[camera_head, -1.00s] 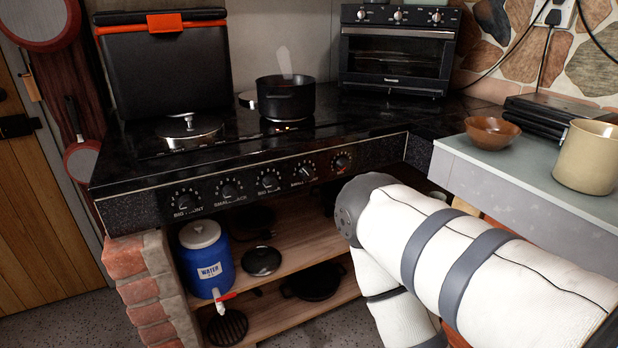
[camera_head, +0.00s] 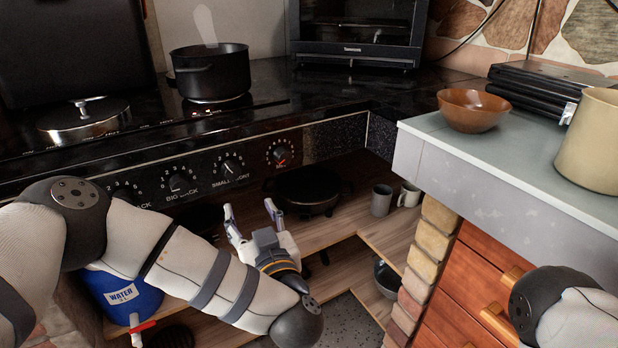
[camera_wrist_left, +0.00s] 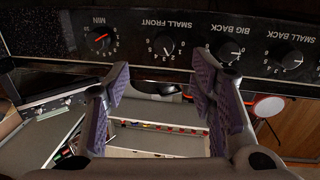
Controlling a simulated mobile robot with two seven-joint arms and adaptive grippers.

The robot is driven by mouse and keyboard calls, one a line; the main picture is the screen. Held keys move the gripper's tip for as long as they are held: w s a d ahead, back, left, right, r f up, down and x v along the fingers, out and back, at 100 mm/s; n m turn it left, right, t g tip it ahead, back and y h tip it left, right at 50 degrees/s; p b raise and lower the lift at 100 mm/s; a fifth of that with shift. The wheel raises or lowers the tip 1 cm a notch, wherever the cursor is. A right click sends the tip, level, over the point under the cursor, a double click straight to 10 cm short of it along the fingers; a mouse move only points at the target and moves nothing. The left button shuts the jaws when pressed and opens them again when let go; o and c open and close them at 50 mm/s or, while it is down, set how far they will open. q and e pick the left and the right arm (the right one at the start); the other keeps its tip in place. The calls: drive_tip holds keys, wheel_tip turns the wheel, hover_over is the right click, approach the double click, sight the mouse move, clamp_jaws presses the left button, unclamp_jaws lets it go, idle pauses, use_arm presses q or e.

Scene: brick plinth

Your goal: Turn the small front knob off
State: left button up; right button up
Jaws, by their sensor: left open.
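The small front knob (camera_head: 232,167) is on the black stove front, above its "SMALL FRONT" label. Its white pointer is tilted off vertical. The knob also shows upside down in the left wrist view (camera_wrist_left: 168,46), its pointer near the low numbers. My left gripper (camera_head: 249,208) is open and empty, below the knob panel and apart from it. In the left wrist view its two fingers (camera_wrist_left: 162,75) are spread below the knob, with nothing between them. My right gripper is out of view; only part of my right arm shows at the lower right.
The big back knob (camera_head: 178,185) and the red-marked timer knob (camera_head: 280,153) flank the small front one. A black pot (camera_head: 210,75) stands on the stove top. A pan (camera_head: 307,188) and mugs (camera_head: 381,200) sit on the shelf below. A counter (camera_head: 500,170) juts out at right.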

sight(233, 174)
use_arm(q)
drive_tip(key=shift+y, duration=0.3)
drive_tip(key=x, duration=0.3)
drive_tip(key=b+x, duration=0.1)
drive_tip(key=x, duration=0.7)
drive_tip(key=shift+a+r, duration=0.2)
drive_tip(key=shift+a, duration=0.15)
drive_tip(key=shift+w+a+r, duration=0.1)
drive_tip(key=shift+w+a, duration=0.05)
drive_tip(key=shift+w, duration=0.3)
drive_tip(key=c, duration=1.2)
